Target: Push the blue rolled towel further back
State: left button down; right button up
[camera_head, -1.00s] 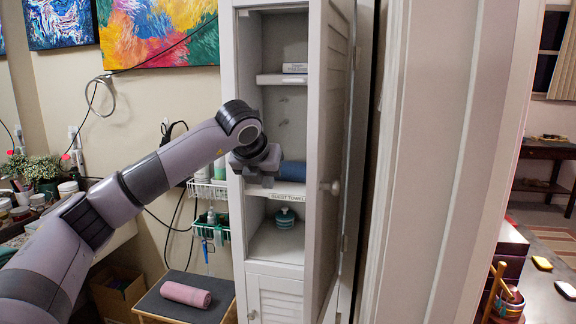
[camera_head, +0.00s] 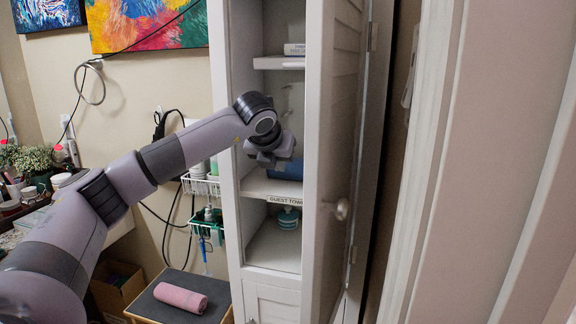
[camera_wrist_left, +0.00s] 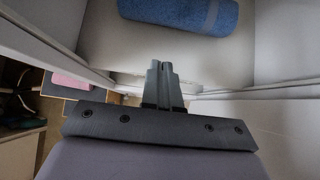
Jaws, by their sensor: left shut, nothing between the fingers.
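The blue rolled towel (camera_head: 287,171) lies on the middle shelf (camera_head: 262,187) of the narrow white cabinet, above a label reading "GUEST TOW…". My left gripper (camera_head: 284,161) is at the cabinet opening in front of the towel and hides part of it; the open door hides its right end. In the left wrist view the towel (camera_wrist_left: 185,12) lies across the top, cut by the frame edge. The left fingers (camera_wrist_left: 161,70) are shut and empty, pointing at it, with bare shelf showing between. My right gripper is not in view.
The louvred cabinet door (camera_head: 334,150) stands open to the right of the opening. A teal striped jar (camera_head: 288,218) stands on the shelf below. A pink rolled towel (camera_head: 181,298) lies on a dark-topped stool (camera_head: 206,312). A wire rack (camera_head: 200,186) hangs left of the cabinet.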

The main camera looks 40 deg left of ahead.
aim_at(291, 172)
pick_arm(q)
jog(key=x, duration=0.5)
jog(key=shift+w+a+f+p, duration=0.1)
jog(key=shift+w+f+p, duration=0.15)
jog(key=shift+p, duration=0.15)
jog(key=shift+w+a+p, duration=0.35)
jog(key=shift+w+a, duration=0.05)
jog(key=shift+w, duration=0.35)
jog(key=shift+w+a+p, duration=0.2)
jog(key=shift+w+a, duration=0.1)
jog(key=shift+w, duration=0.2)
jog(key=shift+w+a+p, duration=0.15)
jog(key=shift+w+a, duration=0.15)
jog(key=shift+w, duration=0.2)
